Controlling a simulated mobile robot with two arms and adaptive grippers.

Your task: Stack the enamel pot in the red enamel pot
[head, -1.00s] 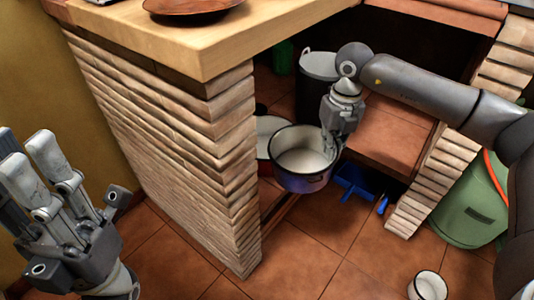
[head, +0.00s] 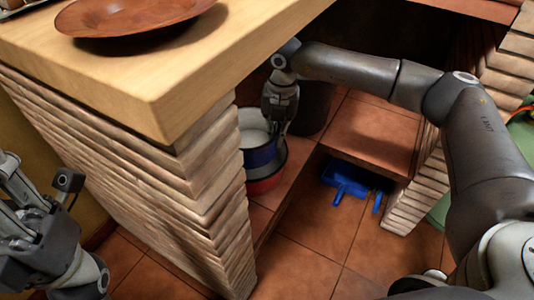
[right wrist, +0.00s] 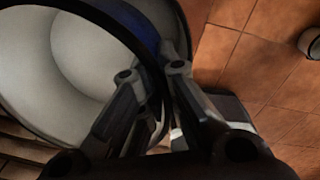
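The blue enamel pot (head: 262,156) has a white inside and a dark rim. It is partly hidden behind the brick counter corner. The red enamel pot (head: 266,185) shows directly below it, its rim around or just behind the blue pot's lower part; I cannot tell how deep the blue pot sits. My right gripper (head: 274,122) is shut on the blue pot's rim. In the right wrist view the fingers straddle the rim of the blue pot (right wrist: 75,55). My left gripper (head: 12,190) is at the left edge, empty, fingers apart and partly cut off.
A wooden counter (head: 150,85) on a brick wall (head: 130,180) stands close on the left, with a brown plate (head: 130,18) on top. A blue dustpan (head: 350,182) lies near a tiled ledge (head: 370,135). A dark bin (head: 315,105) stands behind my right gripper.

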